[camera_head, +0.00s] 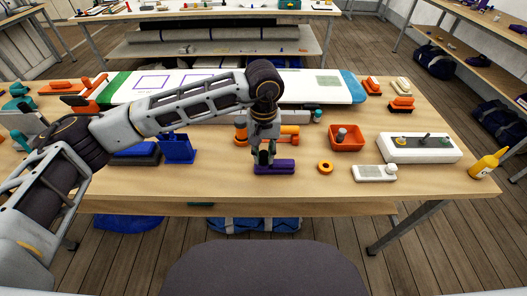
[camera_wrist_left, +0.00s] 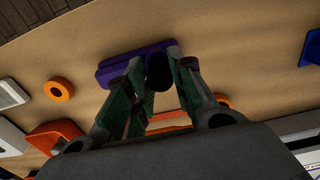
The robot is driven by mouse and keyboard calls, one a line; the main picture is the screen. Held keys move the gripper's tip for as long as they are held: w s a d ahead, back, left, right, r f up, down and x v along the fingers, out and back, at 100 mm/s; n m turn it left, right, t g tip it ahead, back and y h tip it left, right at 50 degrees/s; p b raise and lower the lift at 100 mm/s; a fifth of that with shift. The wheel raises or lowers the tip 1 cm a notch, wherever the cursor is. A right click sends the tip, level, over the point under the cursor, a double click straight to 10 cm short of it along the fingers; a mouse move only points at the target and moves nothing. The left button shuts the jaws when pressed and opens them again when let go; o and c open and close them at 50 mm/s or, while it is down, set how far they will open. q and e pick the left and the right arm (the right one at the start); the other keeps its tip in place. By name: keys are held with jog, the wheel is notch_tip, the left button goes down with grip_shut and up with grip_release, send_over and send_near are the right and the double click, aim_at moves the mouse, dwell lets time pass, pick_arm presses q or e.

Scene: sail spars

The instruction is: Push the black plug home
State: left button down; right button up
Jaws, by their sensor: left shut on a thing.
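My left gripper (camera_head: 264,158) reaches down over the purple block (camera_head: 274,168) near the front of the table. In the left wrist view its two fingers are closed around the black plug (camera_wrist_left: 158,73), a dark round piece. The plug overlaps the purple block (camera_wrist_left: 118,66) in that view; I cannot tell how deep it sits in the block or whether it touches it. In the head view the fingers mostly hide the plug. My right gripper is not in view.
An orange ring (camera_head: 325,167) and a white device (camera_head: 374,173) lie right of the block. Behind them are an orange tray (camera_head: 347,144) and a white box with knobs (camera_head: 419,154). A blue holder (camera_head: 177,149) stands left. Orange parts (camera_head: 288,135) lie behind the gripper.

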pick_arm(q)
jog(key=c, duration=1.1)
grip_release()
jog(key=shift+c, duration=0.2)
jog(key=shift+r, duration=3.95)
